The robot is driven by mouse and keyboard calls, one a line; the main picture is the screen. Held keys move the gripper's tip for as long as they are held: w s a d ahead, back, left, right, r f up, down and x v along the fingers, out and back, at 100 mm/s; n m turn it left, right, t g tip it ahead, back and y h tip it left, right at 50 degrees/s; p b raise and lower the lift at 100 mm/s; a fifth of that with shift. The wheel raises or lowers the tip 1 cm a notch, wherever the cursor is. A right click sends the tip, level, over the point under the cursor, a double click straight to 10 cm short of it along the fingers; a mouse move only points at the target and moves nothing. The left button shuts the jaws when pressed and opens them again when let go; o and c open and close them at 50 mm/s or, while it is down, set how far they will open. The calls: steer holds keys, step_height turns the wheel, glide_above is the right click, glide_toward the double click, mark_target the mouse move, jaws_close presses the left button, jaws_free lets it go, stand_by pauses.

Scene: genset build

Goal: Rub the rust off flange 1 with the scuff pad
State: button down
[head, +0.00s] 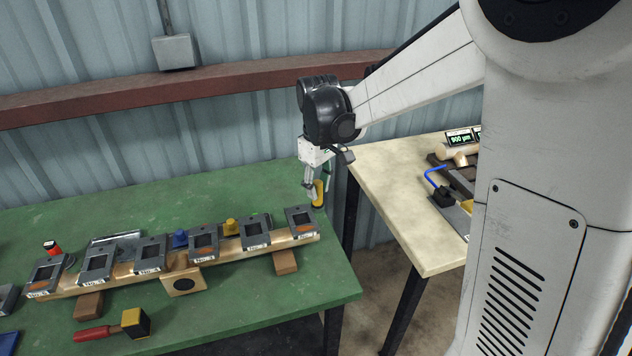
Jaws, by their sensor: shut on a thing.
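Orange-brown rust shows on the rightmost flange (300,219) and on the leftmost flange (46,276). My gripper (314,195) is at the table's back right, just above and behind the rightmost flange. It is shut on a small yellow thing (319,193), partly hidden by the fingers; I cannot tell whether it is the scuff pad. The gripper appears apart from the flange.
The wooden beam (222,255) rests on blocks on the green table (240,307). A red-handled tool with a yellow-and-black head (133,322) lies in front at left. Small blue (180,239), yellow (230,227) and red (52,247) items stand behind the beam. A pale table (405,205) is at right, across a gap.

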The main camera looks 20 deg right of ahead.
mark_target(319, 205)
steer(key=shift+f+b, duration=1.35)
steer(key=shift+f, duration=1.3)
steer(key=shift+f+b, duration=0.6)
steer(key=shift+a+r+b, duration=0.1)
steer(key=shift+a+b, duration=0.35)
steer(key=shift+a, duration=2.9)
steer(key=shift+d+b, duration=0.1)
steer(key=shift+b, duration=0.2)
steer(key=shift+s+d+f, duration=0.1)
steer(key=shift+d+f, duration=0.05)
steer(key=shift+d, duration=0.45)
steer(key=shift+s+d+f, duration=0.1)
steer(key=shift+d+f, duration=0.05)
steer(key=shift+d, duration=0.4)
steer(key=shift+w+d+r+b, duration=0.1)
steer(key=shift+d+b, duration=0.1)
steer(key=shift+d, duration=1)
steer(key=shift+w+d+r+b, duration=0.1)
steer(key=shift+d+b, duration=0.05)
steer(key=shift+d, duration=1)
